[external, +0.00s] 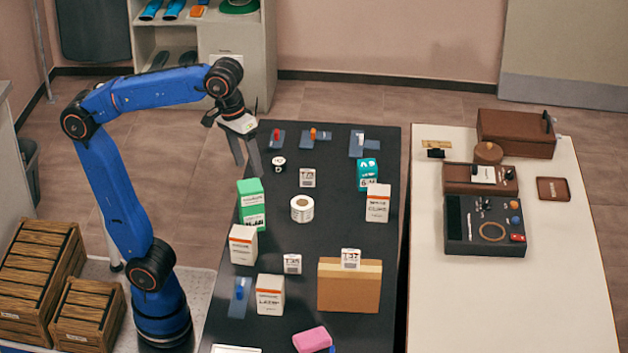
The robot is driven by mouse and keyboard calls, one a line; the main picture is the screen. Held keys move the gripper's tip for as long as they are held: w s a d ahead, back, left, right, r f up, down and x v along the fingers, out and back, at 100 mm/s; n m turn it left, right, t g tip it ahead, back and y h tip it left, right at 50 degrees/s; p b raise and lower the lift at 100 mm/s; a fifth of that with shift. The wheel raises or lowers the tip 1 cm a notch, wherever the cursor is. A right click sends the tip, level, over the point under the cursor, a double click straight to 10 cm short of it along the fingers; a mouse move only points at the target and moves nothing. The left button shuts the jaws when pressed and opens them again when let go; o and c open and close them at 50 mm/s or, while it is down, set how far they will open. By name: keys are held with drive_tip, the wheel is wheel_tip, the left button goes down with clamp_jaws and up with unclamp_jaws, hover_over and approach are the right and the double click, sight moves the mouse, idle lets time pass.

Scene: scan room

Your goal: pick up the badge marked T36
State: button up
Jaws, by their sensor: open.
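Three small white badges with black print are on the dark table. One badge (307,178) lies toward the back middle. A third badge (350,258) is at the top of a brown cardboard box (349,290). Their codes start with T, but the digits are too small to read surely, so I cannot tell which is T36. My gripper (247,165) is open and empty, pointing down by the dark table's back left edge, apart from all badges.
A green box (251,203), a white roll (302,208) and white cartons (243,245), (270,295), (377,203) stand around the badges. A teal box (368,173) is at the back right. A pink block (312,339) lies in front. Bare table shows between them.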

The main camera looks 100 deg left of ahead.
sight(292, 256)
drive_tip(key=w+d+f+n+g, duration=0.2)
drive_tip(key=w+d+f+n, duration=0.1)
drive_tip(key=w+d+n, duration=0.9)
drive_tip(key=f, duration=0.5)
drive_tip(key=w+f+m, duration=0.1)
drive_tip(key=f, duration=0.5)
drive_tip(key=f+m, duration=0.1)
drive_tip(key=f, duration=0.4)
drive_tip(key=shift+w+a+f, duration=0.25)
drive_tip(key=shift+a+f, duration=0.15)
drive_tip(key=shift+s+f, duration=0.2)
drive_tip(key=shift+f, duration=1.15)
drive_tip(key=shift+s+f, duration=0.15)
drive_tip(key=shift+f, duration=1.2)
drive_tip(key=shift+c, duration=0.4)
drive_tip(key=c, duration=1)
